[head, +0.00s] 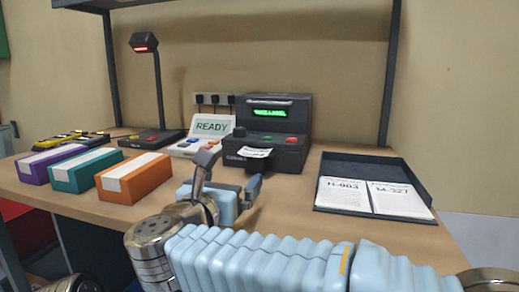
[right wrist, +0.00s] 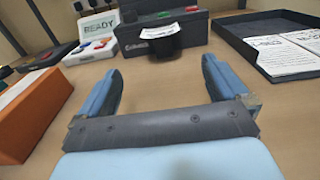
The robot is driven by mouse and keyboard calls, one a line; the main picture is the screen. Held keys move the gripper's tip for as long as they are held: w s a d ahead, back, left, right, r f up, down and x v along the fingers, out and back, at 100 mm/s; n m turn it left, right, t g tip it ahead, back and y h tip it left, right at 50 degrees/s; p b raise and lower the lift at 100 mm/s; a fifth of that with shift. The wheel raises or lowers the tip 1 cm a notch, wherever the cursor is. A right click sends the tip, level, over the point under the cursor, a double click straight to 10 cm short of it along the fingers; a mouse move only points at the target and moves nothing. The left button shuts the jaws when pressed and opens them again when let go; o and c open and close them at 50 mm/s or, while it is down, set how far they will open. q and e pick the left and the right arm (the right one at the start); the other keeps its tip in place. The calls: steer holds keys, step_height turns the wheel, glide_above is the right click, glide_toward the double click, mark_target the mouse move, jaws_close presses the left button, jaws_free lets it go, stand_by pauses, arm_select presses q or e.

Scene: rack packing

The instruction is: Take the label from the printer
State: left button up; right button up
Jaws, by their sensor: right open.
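The label printer (head: 271,133) is a black box with a green display, standing at the back of the table; its lower part also shows in the right wrist view (right wrist: 190,32). A white label (head: 255,152) sticks out of its front slot, and it shows at the top of the right wrist view (right wrist: 163,30). My right gripper (head: 230,168) is open and empty, in front of the printer and apart from the label. In the right wrist view the label lies beyond and between its two fingers (right wrist: 160,78). My left gripper is not clearly seen.
Purple, teal and orange boxes (head: 134,178) stand at the left. A scanner on a stand (head: 155,90) and a scale reading READY (head: 208,130) are left of the printer. A black tray (head: 340,163) with two printed sheets lies at the right. Shelf posts (head: 390,70) rise behind.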

steer(key=p, duration=0.2)
glide_toward(255, 153)
steer(key=shift+w+d+f, duration=0.1)
steer(key=shift+w, duration=0.35)
steer(key=p+x, duration=0.1)
steer(key=x, duration=0.3)
steer(key=shift+w+d, duration=0.15)
steer(key=shift+w, duration=0.05)
steer(key=shift+w+d, duration=0.1)
steer(key=shift+w, duration=0.4)
steer(key=c, duration=0.9)
